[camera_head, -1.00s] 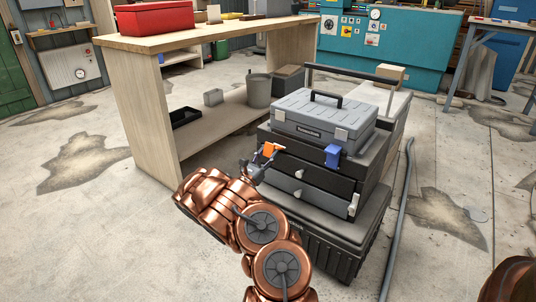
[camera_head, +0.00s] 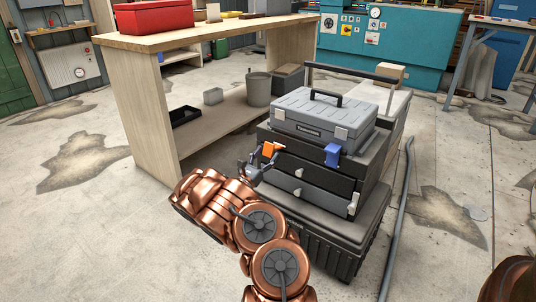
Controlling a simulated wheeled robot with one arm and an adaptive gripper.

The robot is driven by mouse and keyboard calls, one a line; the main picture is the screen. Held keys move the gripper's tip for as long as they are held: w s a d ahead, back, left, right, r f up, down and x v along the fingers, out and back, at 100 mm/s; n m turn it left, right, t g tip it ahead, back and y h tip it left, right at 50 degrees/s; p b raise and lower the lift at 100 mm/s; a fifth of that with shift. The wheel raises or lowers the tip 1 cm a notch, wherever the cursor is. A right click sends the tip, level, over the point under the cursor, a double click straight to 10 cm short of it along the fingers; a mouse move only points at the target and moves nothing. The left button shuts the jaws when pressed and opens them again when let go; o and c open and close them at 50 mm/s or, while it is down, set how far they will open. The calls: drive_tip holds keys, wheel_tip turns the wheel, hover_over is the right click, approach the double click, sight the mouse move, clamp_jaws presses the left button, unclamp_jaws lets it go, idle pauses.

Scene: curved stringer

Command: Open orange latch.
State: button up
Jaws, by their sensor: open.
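The orange latch (camera_head: 269,149) is on the upper left front of the black drawer unit (camera_head: 310,174), below the grey toolbox (camera_head: 322,122). My gripper (camera_head: 257,164) is open, just to the left of the latch and slightly below it. Its fingers point up toward the latch and overlap its lower left edge in the picture. I cannot tell whether they touch it. A blue latch (camera_head: 332,155) is on the right of the same front.
A wooden workbench (camera_head: 141,110) stands behind and left of the toolbox stack, with a red box (camera_head: 153,17) on top. A grey pipe or hose (camera_head: 399,215) lies on the floor to the right. The concrete floor at left is clear.

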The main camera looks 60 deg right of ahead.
drive_tip(key=v, duration=1.1)
idle(0.3)
drive_tip(key=s+a+r+m+g+y+p, duration=0.15)
drive_tip(key=s+r+m+g+p, duration=0.3)
drive_tip(key=r, duration=0.65)
drive_tip(key=s+a+r+m+g+y+p, duration=0.15)
drive_tip(key=s+r+m+g+p, duration=0.3)
drive_tip(key=r, duration=0.65)
drive_tip(key=s+a+r+m+g+y+p, duration=0.1)
drive_tip(key=s+a+r+m+y+p, duration=0.2)
drive_tip(key=s+r+p, duration=0.3)
drive_tip(key=s+a+r+m+g+y+p, duration=0.1)
drive_tip(key=s+a+r+m+y+p, duration=0.3)
drive_tip(key=r, duration=0.4)
drive_tip(key=s+a+r+t+y+p, duration=0.2)
drive_tip(key=a+p, duration=0.5)
drive_tip(key=a, duration=0.5)
drive_tip(key=s+a+r+m+t+y+p, duration=0.1)
drive_tip(key=s+a+r+t+y+p, duration=0.1)
drive_tip(key=a+r+t+y+p, duration=0.3)
drive_tip(key=s+a+r+t+y+p, duration=0.3)
drive_tip(key=a+r+p, duration=0.6)
drive_tip(key=a, duration=1)
drive_tip(key=y+p, duration=0.2)
drive_tip(key=shift+r+y, duration=0.25)
drive_tip(key=shift+y, duration=0.05)
drive_tip(key=shift+c, duration=0.2)
